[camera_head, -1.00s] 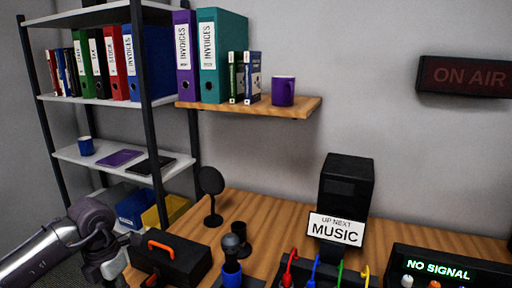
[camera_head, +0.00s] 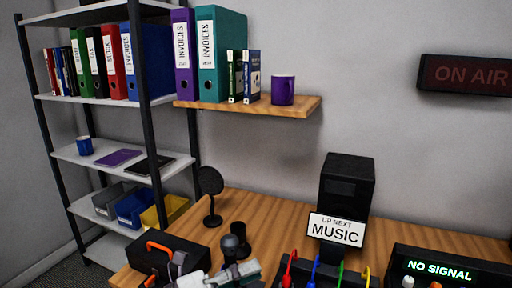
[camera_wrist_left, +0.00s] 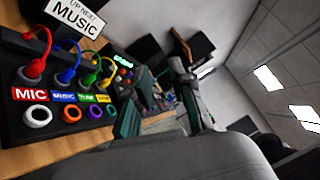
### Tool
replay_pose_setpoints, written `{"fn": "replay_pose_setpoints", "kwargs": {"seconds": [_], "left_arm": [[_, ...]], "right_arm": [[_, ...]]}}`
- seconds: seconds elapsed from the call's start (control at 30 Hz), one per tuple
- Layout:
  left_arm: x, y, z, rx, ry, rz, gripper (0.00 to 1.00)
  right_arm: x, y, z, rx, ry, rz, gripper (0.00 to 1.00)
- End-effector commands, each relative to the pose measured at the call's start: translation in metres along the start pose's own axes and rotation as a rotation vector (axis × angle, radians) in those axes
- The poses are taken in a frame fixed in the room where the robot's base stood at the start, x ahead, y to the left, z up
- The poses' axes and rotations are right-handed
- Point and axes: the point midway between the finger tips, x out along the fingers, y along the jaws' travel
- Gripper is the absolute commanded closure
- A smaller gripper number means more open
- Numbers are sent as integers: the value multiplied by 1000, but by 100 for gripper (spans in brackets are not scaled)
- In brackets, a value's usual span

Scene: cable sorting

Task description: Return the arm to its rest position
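My left gripper (camera_head: 222,274) is at the bottom edge of the head view, in front of the black toolbox and a dark microphone. In the left wrist view its two fingers (camera_wrist_left: 158,95) stand apart with nothing held between them. Most of the left arm is out of the head view. My right gripper does not show. A black cable panel (camera_wrist_left: 65,110) with red, blue, green and yellow plugs lies to the left of the fingers in the wrist view, apart from them; the red plug (camera_head: 289,270) also shows in the head view.
The black toolbox (camera_head: 150,262) with an orange handle, a round desk microphone (camera_head: 211,184) and a black speaker (camera_head: 347,185) with a MUSIC sign stand on the wooden desk (camera_head: 270,212). A NO SIGNAL box (camera_head: 450,268) is at right. Shelving (camera_head: 148,130) stands at left.

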Motion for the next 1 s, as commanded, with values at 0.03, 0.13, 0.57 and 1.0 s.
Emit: {"fn": "replay_pose_setpoints", "kwargs": {"seconds": [0.03,0.13,0.57,1.0], "left_arm": [[-4,-11,10,-118,-147,-86,77],[-31,-16,42,-358,-456,-201,77],[-228,147,-31,-1403,-1580,50,77],[-288,174,-184,-1850,-1894,505,77]], "right_arm": [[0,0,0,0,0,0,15],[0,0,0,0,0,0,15],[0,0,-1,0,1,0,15],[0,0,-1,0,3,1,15]]}}
